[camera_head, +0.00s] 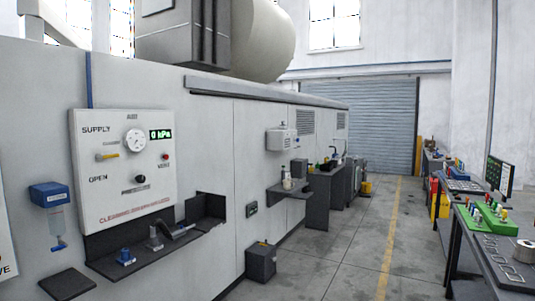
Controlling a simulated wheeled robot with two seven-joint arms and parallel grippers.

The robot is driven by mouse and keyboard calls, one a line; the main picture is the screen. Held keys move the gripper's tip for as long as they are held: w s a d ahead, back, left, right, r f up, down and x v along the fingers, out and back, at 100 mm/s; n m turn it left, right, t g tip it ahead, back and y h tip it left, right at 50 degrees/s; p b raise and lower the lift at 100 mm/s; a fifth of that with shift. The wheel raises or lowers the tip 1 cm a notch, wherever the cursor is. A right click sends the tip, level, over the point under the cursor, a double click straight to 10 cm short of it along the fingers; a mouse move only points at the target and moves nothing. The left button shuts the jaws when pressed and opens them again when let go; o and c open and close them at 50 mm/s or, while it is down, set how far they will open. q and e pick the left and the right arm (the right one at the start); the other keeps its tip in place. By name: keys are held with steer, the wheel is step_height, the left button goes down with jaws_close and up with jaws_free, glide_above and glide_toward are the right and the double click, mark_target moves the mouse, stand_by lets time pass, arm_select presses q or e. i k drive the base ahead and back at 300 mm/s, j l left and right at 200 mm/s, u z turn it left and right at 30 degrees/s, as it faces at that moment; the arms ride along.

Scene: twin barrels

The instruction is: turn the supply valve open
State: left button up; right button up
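The supply valve is a small yellow lever handle (107,156) on the left side of a white control panel (100,202), under the word SUPPLY and above the word OPEN. The lever lies roughly horizontal. The panel also has a round white gauge (134,142), a green-lit display (160,134) reading 0 hPa, a red button (165,157) and a black knob (141,180). The panel is mounted on the grey wall at the left. Neither of my grippers shows in the head view.
A dark shelf (140,262) with small fittings juts out below the panel. A blue-topped dispenser (50,194) hangs left of it. A dark box (261,262) stands on the floor by the wall. A workbench (500,262) lines the right side. The aisle between is clear.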

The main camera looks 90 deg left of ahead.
mark_target(101, 157)
steer(key=u, duration=3.9)
steer(key=i+l, duration=0.1)
steer(key=i, duration=0.4)
steer(key=i+l+u, duration=0.1)
steer(key=i, duration=0.4)
steer(key=i+l+u, duration=0.1)
steer(key=i, duration=0.35)
steer(key=l, duration=0.1)
